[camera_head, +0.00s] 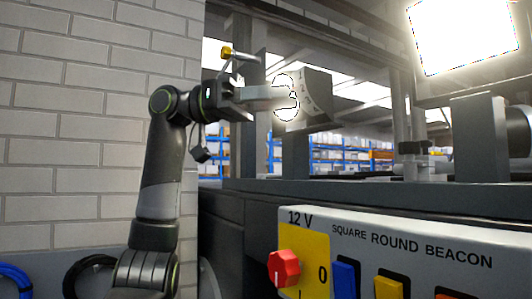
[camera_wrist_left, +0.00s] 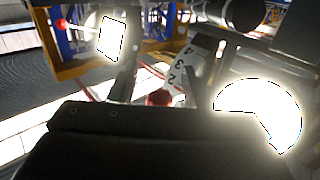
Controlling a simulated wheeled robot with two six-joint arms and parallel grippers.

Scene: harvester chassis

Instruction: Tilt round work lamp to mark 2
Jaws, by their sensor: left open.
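The round work lamp (camera_head: 285,97) glows white in the head view, beside a dark curved scale plate (camera_head: 318,98). In the left wrist view the lamp (camera_wrist_left: 262,108) is a bright disc at the right, its lower left cut off by a dark shape. The scale (camera_wrist_left: 183,72) there shows 4, 3 and 2 running down, with a red tip (camera_wrist_left: 160,98) near its lower end. I cannot tell which mark the lamp stands at. My left gripper (camera_head: 268,96) is open at the lamp's left side, overlapping its glow; contact is unclear. My right gripper is out of view.
A lit square lamp (camera_head: 464,36) hangs at upper right. A switch panel (camera_head: 410,238) with a red knob (camera_head: 284,268) and coloured switches stands in front at lower right. Dark chassis beams surround the lamp. A brick wall (camera_head: 80,120) stands at left.

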